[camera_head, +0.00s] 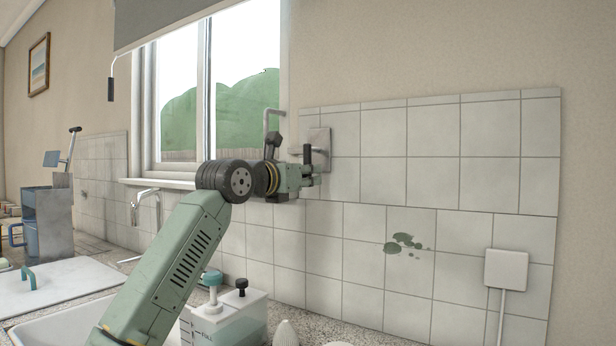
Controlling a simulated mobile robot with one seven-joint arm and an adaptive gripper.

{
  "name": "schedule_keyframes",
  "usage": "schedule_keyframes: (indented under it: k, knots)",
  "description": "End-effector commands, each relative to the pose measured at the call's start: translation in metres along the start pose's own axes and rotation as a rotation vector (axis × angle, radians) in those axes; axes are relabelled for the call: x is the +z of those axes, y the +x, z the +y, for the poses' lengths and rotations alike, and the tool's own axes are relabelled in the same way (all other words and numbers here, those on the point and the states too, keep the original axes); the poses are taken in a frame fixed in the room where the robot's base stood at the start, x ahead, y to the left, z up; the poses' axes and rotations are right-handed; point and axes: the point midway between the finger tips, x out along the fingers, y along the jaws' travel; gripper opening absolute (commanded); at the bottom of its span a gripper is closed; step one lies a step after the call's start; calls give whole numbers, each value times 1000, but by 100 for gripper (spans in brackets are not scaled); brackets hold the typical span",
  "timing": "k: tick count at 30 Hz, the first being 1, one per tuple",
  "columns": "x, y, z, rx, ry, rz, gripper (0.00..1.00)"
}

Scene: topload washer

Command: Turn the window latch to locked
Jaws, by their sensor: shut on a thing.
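A grey metal plate (320,140) with a dark upright handle (307,155) sits on the tiled wall just right of the window; I take it for the window latch. My green arm reaches up from the lower left, and my gripper (311,178) is at this latch, shut on its handle. The gripper partly hides the latch, so the exact grip and the turn of the handle are hard to tell. The window (205,100) has a white frame and looks out on green bushes.
A grey bent bar (272,112) stands at the window's right edge, close to my wrist. The tiled wall right of the gripper is free of obstacles nearby.

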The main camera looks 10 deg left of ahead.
Motion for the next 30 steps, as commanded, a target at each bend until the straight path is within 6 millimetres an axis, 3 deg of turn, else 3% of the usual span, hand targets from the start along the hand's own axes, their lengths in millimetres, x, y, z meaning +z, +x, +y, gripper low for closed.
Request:
schedule_keyframes:
  k: [5, 6, 15, 25, 30]
  knots:
    - [0, 0, 0, -1, -5, -1, 0]
    - [0, 0, 0, -1, -5, -1, 15]
    - [0, 0, 0, -1, -2, -1, 35]
    - [0, -2, 0, 0, -1, -1, 35]
    - [0, -22, 2, 2, -1, -1, 35]
